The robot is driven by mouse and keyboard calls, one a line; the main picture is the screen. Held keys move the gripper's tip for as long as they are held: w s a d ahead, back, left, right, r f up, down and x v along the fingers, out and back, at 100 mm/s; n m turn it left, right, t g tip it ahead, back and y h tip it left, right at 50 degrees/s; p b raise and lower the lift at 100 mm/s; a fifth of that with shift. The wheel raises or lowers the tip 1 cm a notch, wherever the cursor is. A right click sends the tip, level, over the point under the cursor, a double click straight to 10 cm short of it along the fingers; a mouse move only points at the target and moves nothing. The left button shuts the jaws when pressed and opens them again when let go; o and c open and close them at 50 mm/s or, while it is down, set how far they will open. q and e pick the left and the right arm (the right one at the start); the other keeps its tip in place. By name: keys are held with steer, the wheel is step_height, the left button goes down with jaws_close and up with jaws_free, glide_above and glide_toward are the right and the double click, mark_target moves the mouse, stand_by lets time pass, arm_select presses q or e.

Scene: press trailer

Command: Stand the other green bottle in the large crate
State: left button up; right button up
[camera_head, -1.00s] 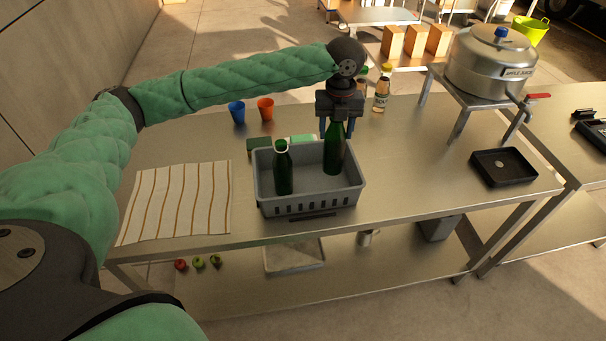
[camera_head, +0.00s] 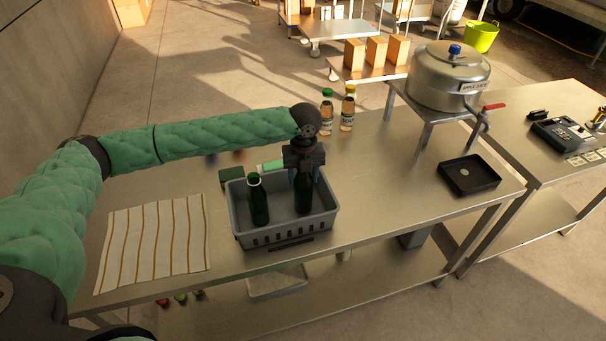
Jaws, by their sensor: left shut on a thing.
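The large grey crate (camera_head: 286,232) stands on the steel table. One green bottle (camera_head: 257,203) stands upright in its left part, apart from my gripper. The other green bottle (camera_head: 304,197) is upright in the right part of the crate. My left gripper (camera_head: 304,176) comes down over this bottle and is shut on its neck, hiding its top. The crate's front wall hides the lower ends, so I cannot tell whether the held bottle touches the floor of the crate. My right gripper is not in view.
A striped cloth (camera_head: 155,243) lies left of the crate. Two juice bottles (camera_head: 337,112) stand behind my gripper. A black tray (camera_head: 469,175) and a steel pot (camera_head: 448,75) on a stand are at the right. The table between crate and tray is clear.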

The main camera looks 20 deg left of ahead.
arm_select(q)
steer(key=shift+f, duration=0.25)
steer(key=shift+w+a+f, duration=0.1)
steer(key=shift+f, duration=0.2)
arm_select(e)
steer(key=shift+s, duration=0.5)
arm_select(q)
steer(key=o, duration=1.5)
steer(key=shift+f, duration=0.15)
